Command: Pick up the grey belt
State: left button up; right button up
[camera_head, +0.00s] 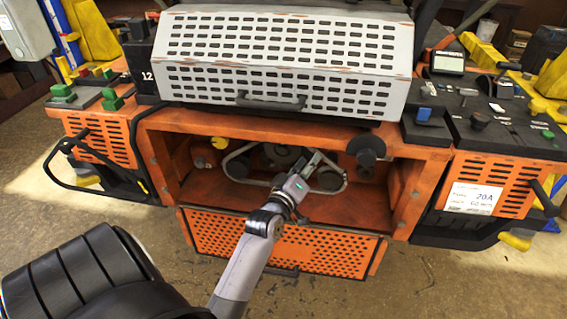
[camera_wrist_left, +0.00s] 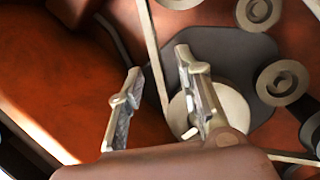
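The grey belt (camera_head: 236,153) is a thin loop around pulleys inside the open orange compartment of the mower. My left gripper (camera_head: 313,162) reaches into the compartment at the right part of the loop and covers some of it. In the left wrist view the two fingers of the gripper (camera_wrist_left: 158,64) stand apart. A straight run of the belt (camera_wrist_left: 151,45) passes through the gap between them in the picture, down to a pale pulley (camera_wrist_left: 232,112) partly behind the right finger. Whether a finger touches the belt is unclear. My right gripper is out of view.
The orange perforated panel (camera_head: 270,245) hangs open below the compartment. A white slotted cover (camera_head: 285,55) with a dark handle sits above. A dark round knob (camera_head: 366,150) sticks out right of the belt, and a yellow cap (camera_head: 219,143) sits at its upper left.

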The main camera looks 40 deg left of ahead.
aim_at(317, 151)
pick_arm(q)
jog(key=shift+p+x, duration=0.55)
jog(key=shift+x, duration=2.2)
jog(key=shift+d+r, duration=0.1)
jog(key=shift+r, duration=0.1)
jog(key=shift+c, duration=0.2)
grip_shut()
